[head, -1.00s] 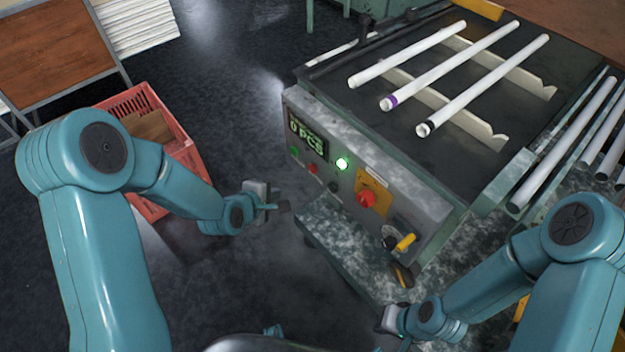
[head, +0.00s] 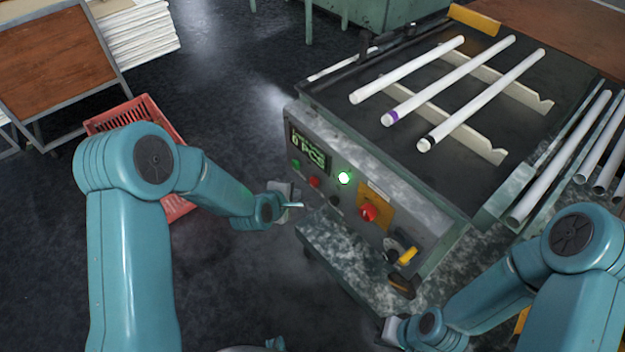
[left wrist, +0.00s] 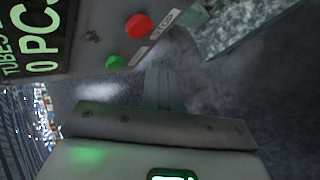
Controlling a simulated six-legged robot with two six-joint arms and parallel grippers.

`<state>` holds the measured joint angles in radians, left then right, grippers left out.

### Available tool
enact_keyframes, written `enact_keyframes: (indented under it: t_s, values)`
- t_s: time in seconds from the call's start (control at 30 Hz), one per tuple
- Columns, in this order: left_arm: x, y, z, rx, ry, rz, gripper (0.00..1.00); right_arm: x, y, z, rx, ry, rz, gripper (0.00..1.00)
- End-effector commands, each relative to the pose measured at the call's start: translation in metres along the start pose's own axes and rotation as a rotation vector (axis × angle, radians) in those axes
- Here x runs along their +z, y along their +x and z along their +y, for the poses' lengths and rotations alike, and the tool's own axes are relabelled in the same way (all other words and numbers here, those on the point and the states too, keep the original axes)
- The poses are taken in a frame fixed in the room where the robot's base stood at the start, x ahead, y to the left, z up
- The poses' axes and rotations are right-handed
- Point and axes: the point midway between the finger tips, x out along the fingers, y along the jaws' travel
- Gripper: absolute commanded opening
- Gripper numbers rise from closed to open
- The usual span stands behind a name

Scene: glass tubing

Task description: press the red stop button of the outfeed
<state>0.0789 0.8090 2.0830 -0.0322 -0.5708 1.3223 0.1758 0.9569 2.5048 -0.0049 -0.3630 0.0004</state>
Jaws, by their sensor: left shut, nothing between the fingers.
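The outfeed's front panel (head: 400,190) faces me in the head view. Its small red stop button (head: 314,182) sits under the green display, right of a small green button (head: 296,163). In the left wrist view the red button (left wrist: 138,25) is beside a label reading STOP, with the green button (left wrist: 117,62) below it. My left gripper (head: 298,205) is shut and empty, just below and left of the red button, and looks apart from it. My right gripper (head: 388,332) is low at the lower right, and its fingers are too small to read.
White tubes (head: 450,87) lie on the machine top. A red crate (head: 128,112) stands behind my left arm.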

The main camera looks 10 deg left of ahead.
Motion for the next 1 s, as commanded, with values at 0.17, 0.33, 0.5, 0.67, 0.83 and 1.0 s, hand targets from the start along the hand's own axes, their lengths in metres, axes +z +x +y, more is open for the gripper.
enact_keyframes:
  t_s: [0.17,0.33,0.5,0.67,0.83,1.0]
  values:
    - [0.008,0.013,0.008,0.002,0.002,0.0,0.0,0.0,0.006,0.002,0.0,0.0,-0.001,0.0]
    - [0.011,0.017,0.011,0.001,0.0,0.0,0.0,0.0,0.007,0.002,0.0,0.0,-0.001,0.0]
    - [0.012,0.017,0.012,0.001,0.0,0.0,0.0,0.0,0.006,0.002,0.0,0.0,-0.001,0.0]
    - [0.011,0.017,0.012,0.001,0.0,0.0,0.0,0.0,0.006,0.002,0.0,0.0,-0.001,0.0]
    - [0.011,0.017,0.012,0.001,0.0,0.0,0.0,0.0,0.006,0.002,0.0,0.0,-0.001,0.0]
    - [0.011,0.017,0.012,0.001,0.0,0.0,0.0,0.0,0.006,0.002,0.0,0.0,-0.001,0.0]
